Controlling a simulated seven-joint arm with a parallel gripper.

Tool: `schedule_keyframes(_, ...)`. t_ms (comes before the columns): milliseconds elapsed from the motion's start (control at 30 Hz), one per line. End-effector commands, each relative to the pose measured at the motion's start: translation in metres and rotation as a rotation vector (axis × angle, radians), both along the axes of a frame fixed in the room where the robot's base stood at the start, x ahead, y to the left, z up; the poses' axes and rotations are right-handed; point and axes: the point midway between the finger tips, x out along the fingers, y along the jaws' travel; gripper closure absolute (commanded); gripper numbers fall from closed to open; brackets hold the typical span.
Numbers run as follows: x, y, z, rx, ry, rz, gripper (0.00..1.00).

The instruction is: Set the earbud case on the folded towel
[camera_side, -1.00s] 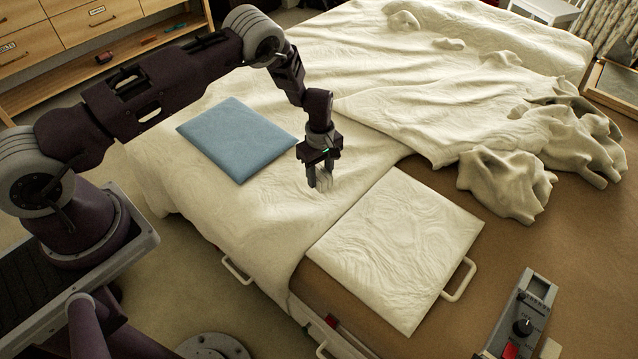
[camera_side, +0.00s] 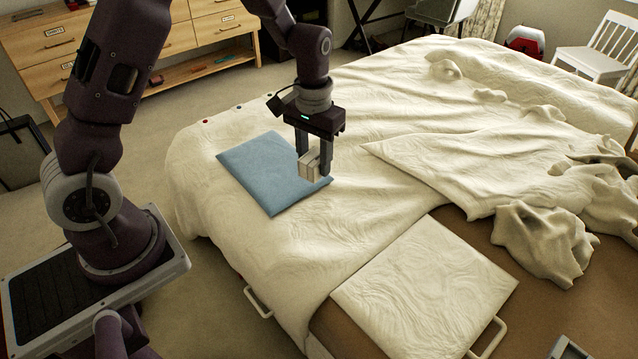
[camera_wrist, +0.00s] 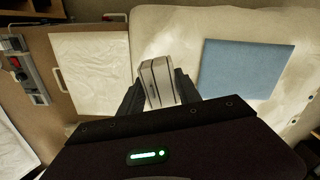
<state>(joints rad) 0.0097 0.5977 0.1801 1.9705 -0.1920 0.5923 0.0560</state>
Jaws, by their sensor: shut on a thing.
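My gripper (camera_side: 314,168) is shut on the earbud case (camera_side: 308,164), a small pale box with a dark seam. The case also shows between the fingers in the wrist view (camera_wrist: 158,82). The folded towel (camera_side: 262,177) is a flat blue square on the bed. In the side view the held case overlaps the towel's right part; in the wrist view the towel (camera_wrist: 243,68) lies to the right of the case, apart from it. The exact height of the case above the bed is hard to tell.
The bed's cream cover (camera_side: 215,205) lies around the towel, with rumpled folds (camera_side: 540,240) at the right. A white flat pad (camera_side: 425,285) with side handles lies at the front. The towel's top is clear of other objects.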

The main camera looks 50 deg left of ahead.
Motion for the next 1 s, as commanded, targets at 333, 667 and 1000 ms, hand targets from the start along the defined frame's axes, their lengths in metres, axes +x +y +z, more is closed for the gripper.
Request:
schedule_keyframes(333,-0.03,0.002,0.024,0.005,-0.002,-0.23,1.0)
schedule_keyframes(667,0.018,-0.002,-0.02,-0.001,0.006,0.133,1.0)
schedule_keyframes(1000,0.085,-0.016,-0.121,0.006,0.008,0.783,1.0)
